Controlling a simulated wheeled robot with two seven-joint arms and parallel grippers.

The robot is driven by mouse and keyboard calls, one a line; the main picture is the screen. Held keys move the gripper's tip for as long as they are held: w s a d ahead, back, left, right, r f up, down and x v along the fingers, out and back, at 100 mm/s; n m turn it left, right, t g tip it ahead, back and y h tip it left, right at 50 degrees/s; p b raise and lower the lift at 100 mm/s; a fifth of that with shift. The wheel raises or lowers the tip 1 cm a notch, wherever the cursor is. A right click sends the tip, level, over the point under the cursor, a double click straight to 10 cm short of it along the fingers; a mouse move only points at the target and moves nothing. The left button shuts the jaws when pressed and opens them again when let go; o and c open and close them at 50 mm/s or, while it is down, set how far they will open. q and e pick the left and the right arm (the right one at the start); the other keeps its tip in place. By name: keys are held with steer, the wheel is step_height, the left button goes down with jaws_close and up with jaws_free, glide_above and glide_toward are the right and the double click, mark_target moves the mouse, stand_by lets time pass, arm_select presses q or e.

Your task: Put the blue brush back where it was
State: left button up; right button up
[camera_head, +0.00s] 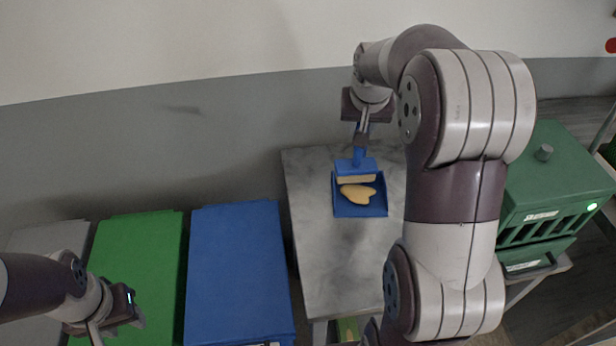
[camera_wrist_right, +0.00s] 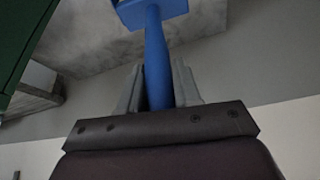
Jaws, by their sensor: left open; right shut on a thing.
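The blue brush (camera_head: 357,166) has a blue head with pale bristles and stands over the blue dustpan (camera_head: 361,210) on the grey table. My right gripper (camera_head: 363,128) is shut on the brush's handle from above. In the right wrist view the blue brush (camera_wrist_right: 154,48) runs up from between the fingers of my right gripper (camera_wrist_right: 158,88). I cannot tell whether the bristles touch the pan. My left gripper (camera_head: 118,328) is open and empty at the lower left, far from the brush.
The grey table (camera_head: 327,258) has bare room left of and in front of the dustpan. A blue bin (camera_head: 237,265), a green bin (camera_head: 136,265) and a grey one (camera_head: 50,240) stand to the left. A green machine (camera_head: 550,185) stands at the right, partly behind my right arm.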

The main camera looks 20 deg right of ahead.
steer(key=shift+w, duration=0.1)
steer(key=shift+w+a+f+n, duration=0.1)
steer(key=shift+a+f+n, duration=0.05)
steer(key=shift+n, duration=0.15)
steer(key=w+a+f, duration=0.8)
steer(key=f, duration=0.3)
steer(key=shift+p, duration=0.45)
steer(key=shift+f, duration=0.15)
steer(key=o, duration=1.1)
steer(key=shift+c, duration=0.2)
